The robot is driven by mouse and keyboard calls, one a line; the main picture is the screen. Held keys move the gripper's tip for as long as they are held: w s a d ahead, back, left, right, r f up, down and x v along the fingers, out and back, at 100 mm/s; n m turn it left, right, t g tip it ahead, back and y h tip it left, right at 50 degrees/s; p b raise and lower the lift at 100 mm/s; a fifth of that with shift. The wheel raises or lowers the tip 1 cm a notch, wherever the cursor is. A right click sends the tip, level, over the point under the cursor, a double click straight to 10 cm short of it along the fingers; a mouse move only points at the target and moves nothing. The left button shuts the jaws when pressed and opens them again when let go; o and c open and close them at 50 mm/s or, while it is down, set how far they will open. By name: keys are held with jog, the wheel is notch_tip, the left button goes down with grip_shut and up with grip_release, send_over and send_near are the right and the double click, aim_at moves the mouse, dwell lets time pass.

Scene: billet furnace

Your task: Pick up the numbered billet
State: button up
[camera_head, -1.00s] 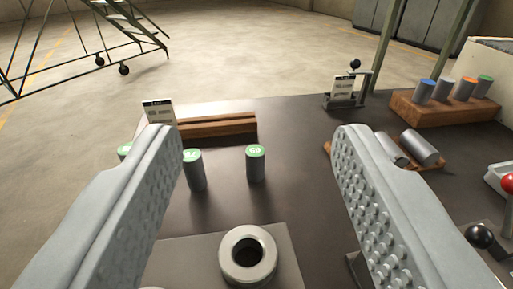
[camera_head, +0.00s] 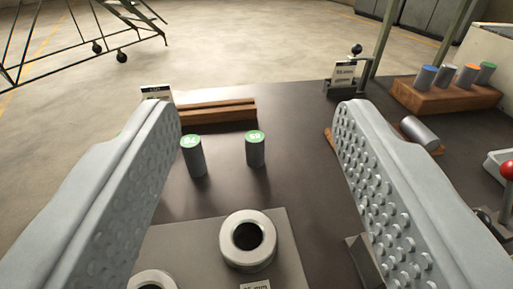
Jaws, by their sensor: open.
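Two upright grey billets with green numbered tops stand on the dark table in the head camera view. One billet (camera_head: 256,152) stands near the middle, its top apparently marked 65 or similar. The other billet (camera_head: 194,158) stands to its left, its top apparently marked 70. My gripper (camera_head: 255,125) is open and empty, its studded fingers spread wide on either side of the picture. Both billets show in the gap between the fingers, farther off, with the left one close beside the left finger in the picture. I cannot tell the exact distance.
A ring-shaped socket (camera_head: 247,239) sits on a grey plate in front, with another ring (camera_head: 153,280) at lower left. A wooden rack (camera_head: 216,112) lies behind the billets. At right are a wooden block (camera_head: 447,98) with several coloured-top billets, a lying cylinder (camera_head: 420,132) and a red knob (camera_head: 508,170).

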jog(key=n+g, duration=0.2)
jog(key=g, duration=1.5)
send_over(255, 136)
notch_tip(255, 136, down, 6)
jog(key=f, duration=1.1)
jog(key=shift+s+a+f, duration=0.1)
jog(key=shift+s+f, duration=0.15)
jog(key=shift+w+f, duration=0.15)
jog(key=shift+f, duration=1.25)
jog(key=shift+w+f, duration=0.15)
jog(key=shift+f, duration=1.2)
grip_shut()
